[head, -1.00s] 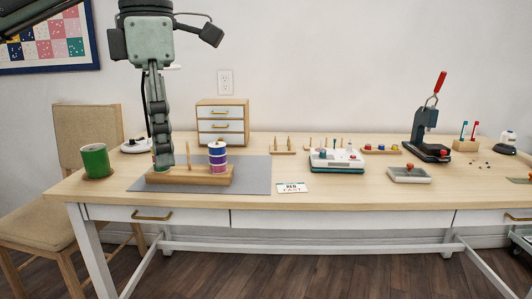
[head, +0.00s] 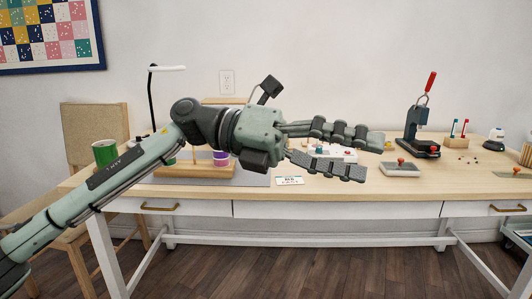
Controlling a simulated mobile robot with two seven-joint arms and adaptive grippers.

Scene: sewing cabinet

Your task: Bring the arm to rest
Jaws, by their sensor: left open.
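My left arm comes in from the lower left and reaches across the front of the table. Its gripper (head: 374,158) points to the right with its two fingers spread apart and nothing between them. It is in front of and above the table, and it hides part of the white device (head: 345,155) and the small drawer cabinet. The wooden spool stand (head: 190,171) on the grey mat (head: 257,180) is partly behind the arm, with a purple-banded spool (head: 221,158) on it. My right gripper is not in view.
A green can (head: 105,152) stands at the table's left end. A card (head: 290,181) lies near the front edge. A grey tray (head: 400,170) and a press with a red handle (head: 421,125) stand to the right. A chair (head: 92,130) is at the left.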

